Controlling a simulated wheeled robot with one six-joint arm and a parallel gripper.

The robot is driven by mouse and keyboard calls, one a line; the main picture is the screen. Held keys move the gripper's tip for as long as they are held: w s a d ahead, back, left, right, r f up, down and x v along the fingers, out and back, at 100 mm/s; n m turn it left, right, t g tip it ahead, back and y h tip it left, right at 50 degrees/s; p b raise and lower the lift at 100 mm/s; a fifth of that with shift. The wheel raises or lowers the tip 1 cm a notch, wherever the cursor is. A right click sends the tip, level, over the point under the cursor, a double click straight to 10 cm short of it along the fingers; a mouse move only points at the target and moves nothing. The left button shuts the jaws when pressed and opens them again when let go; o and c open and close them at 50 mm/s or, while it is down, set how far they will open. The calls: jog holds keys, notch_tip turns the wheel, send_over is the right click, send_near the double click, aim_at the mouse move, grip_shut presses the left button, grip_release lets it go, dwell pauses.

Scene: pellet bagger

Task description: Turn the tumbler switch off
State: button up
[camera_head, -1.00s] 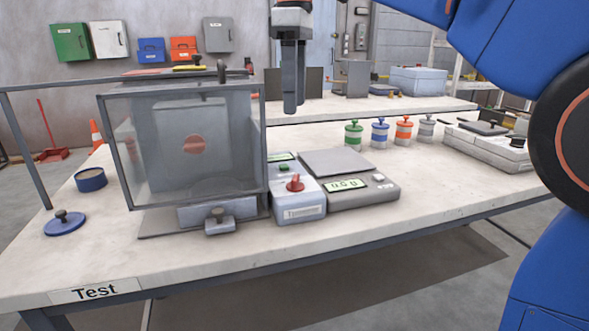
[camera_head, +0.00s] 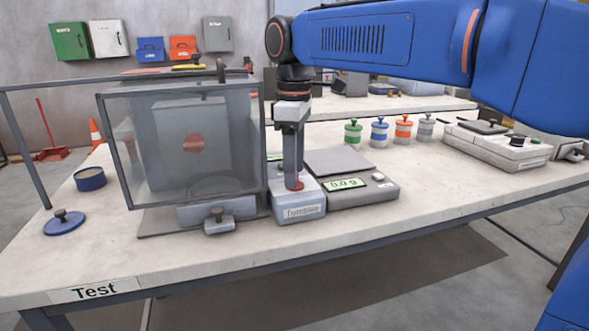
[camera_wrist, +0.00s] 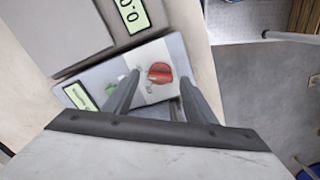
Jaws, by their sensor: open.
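The tumbler switch is a red knob (camera_wrist: 160,72) on a small grey control box (camera_head: 302,212) with a label on its front. My gripper (camera_head: 293,186) points down over this box, and its fingers hide most of the knob in the head view. In the wrist view my gripper (camera_wrist: 160,80) is open, with its two fingers apart and the knob showing between and just beyond their tips. I cannot tell whether the fingers touch the knob. A green button (camera_wrist: 112,89) sits beside the knob.
A clear-walled tumbler cabinet (camera_head: 118,150) stands left of the box. A scale (camera_head: 375,196) with a lit display adjoins it on the right. Several small lidded jars (camera_head: 380,132) stand behind. A blue lid (camera_head: 64,223) lies at the left of the table.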

jog(key=shift+f, duration=0.45)
jog(key=c, duration=1.1)
jog(key=shift+n, duration=0.3)
jog(key=n, duration=0.5)
jog(key=shift+n, duration=0.3)
jog(key=n, duration=0.5)
jog(key=shift+n, duration=0.3)
